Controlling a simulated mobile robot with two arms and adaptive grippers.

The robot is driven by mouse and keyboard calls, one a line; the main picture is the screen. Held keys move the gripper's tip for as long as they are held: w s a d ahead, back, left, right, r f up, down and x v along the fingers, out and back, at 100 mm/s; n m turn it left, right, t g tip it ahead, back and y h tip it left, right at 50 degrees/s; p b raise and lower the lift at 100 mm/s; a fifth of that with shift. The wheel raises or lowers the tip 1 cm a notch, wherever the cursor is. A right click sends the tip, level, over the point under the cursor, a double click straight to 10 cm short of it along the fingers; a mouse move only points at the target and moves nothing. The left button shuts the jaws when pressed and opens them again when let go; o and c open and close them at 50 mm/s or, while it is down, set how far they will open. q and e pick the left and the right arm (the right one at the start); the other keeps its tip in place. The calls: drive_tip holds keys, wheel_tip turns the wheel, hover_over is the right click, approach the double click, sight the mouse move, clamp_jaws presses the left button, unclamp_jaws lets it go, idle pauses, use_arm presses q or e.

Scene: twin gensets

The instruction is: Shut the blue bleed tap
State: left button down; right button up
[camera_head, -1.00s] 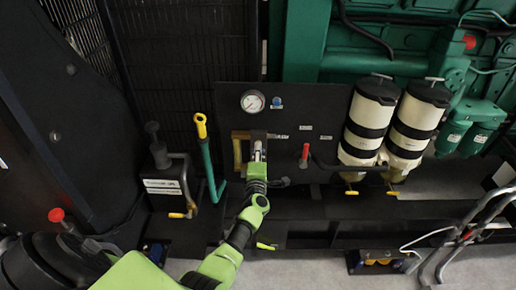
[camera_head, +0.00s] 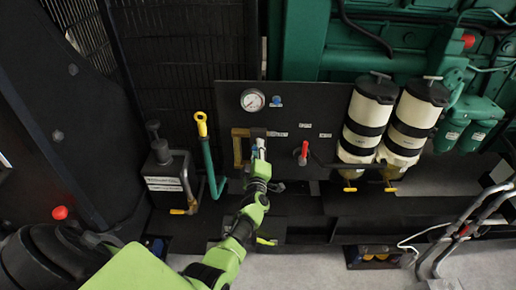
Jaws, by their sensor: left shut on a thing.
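My left gripper (camera_head: 259,152) is at the lower left of the dark panel (camera_head: 325,100), in front of a brass-yellow bracket. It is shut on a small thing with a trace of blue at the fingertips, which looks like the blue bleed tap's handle. The fingers hide most of it, so its angle cannot be told. A red-handled tap (camera_head: 304,152) stands clear to the right of the gripper. A round blue knob (camera_head: 277,101) sits higher on the panel, beside the gauge. My right gripper is not in view.
A pressure gauge (camera_head: 253,100) is above the gripper. Two cream filter bowls (camera_head: 358,143) with yellow drain taps are at the right. A yellow-topped green dipstick tube (camera_head: 207,150) and a black hand pump (camera_head: 163,173) are at the left.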

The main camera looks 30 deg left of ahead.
use_arm(q)
drive_tip(key=c, duration=1.9)
unclamp_jaws()
drive_tip(key=v, duration=0.7)
drive_tip(key=shift+s, duration=0.2)
drive_tip(key=shift+d, duration=0.1)
